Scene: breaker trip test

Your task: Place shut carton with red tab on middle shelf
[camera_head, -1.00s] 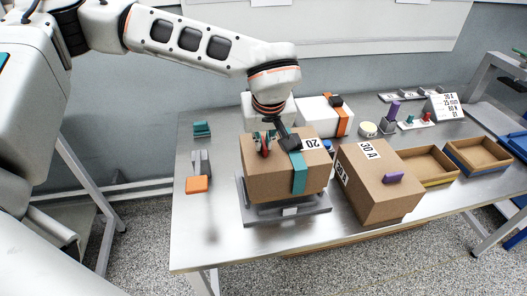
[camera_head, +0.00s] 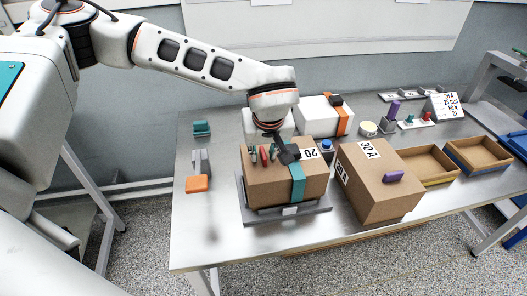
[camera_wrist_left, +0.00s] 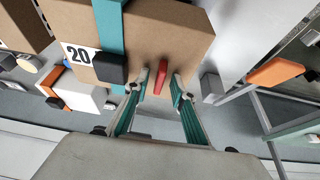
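A brown carton (camera_head: 270,188) with a "20" label and a teal band (camera_head: 298,182) looks shut. It sits on a low grey stand (camera_head: 290,212) on the table. A red tab (camera_head: 263,155) stands up from its top, left of the band. My left gripper (camera_head: 264,153) points down at the carton top. In the left wrist view the red tab (camera_wrist_left: 160,77) is between the two parted fingertips (camera_wrist_left: 160,80), with gaps on both sides. A dark block (camera_wrist_left: 110,68) lies on the teal band. My right gripper is not in view. I cannot identify the middle shelf.
A larger "30 A" carton (camera_head: 372,190) with a purple tab (camera_head: 393,176) stands close on the right. Open trays (camera_head: 478,155) lie farther right. A white box with an orange band (camera_head: 318,116) is behind. An orange block (camera_head: 196,184) lies left; the table's front left is clear.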

